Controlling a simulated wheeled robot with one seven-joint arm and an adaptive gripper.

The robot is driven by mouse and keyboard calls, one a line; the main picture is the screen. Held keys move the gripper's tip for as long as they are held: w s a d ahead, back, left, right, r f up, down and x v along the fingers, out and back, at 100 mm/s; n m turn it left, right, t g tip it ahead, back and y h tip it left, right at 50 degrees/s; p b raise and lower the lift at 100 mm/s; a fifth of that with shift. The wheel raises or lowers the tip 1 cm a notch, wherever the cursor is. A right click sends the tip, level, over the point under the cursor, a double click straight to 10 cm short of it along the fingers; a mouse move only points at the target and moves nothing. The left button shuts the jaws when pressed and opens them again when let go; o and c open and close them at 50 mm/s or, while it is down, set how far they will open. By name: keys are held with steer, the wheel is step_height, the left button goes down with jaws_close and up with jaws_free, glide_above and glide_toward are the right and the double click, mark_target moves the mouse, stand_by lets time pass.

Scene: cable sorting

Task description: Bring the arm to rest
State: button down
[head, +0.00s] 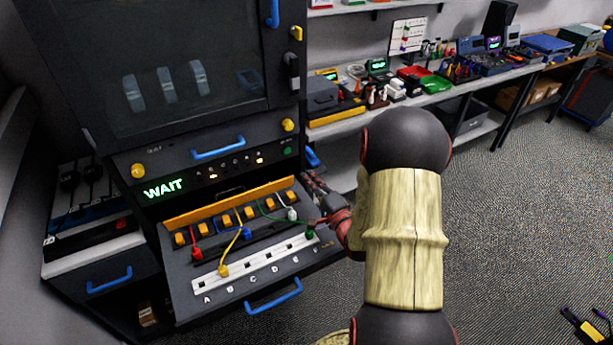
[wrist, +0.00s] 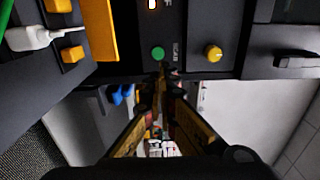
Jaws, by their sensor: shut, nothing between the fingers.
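My arm reaches across the right of the head view, with a dark joint at the top and a tan sleeve. My gripper (head: 309,178) is beside the right end of the sorting panel (head: 182,290). In the wrist view, the gripper's (wrist: 162,78) two long fingers converge at their tips and hold nothing. The fingertips appear just below a round green button (wrist: 157,53) on the cabinet front. I cannot tell whether they touch it.
A dark cabinet shows a green WAIT display (head: 164,188). Coloured cables, including a yellow one (head: 232,245), run from orange blocks to a white strip labelled with letters. A blue drawer handle (head: 273,296) is in front. A cluttered bench (head: 455,82) stands behind. Floor at right is mostly clear.

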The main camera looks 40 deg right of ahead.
steer(key=w+a+r+n+g, duration=0.1)
steer(key=a+r+n+g, duration=0.5)
steer(key=a+r+n, duration=0.45)
steer(key=s+a+r+n+g+y, duration=0.2)
steer(key=s+a+n, duration=0.3)
steer(key=s+a, duration=0.4)
steer(key=s+a+r+n+g+y, duration=0.2)
steer(key=s+a+n+g, duration=0.2)
steer(key=s+a, duration=0.6)
steer(key=s+n, duration=0.1)
steer(key=s, duration=0.2)
steer(key=shift+a, duration=0.1)
stand_by(0.4)
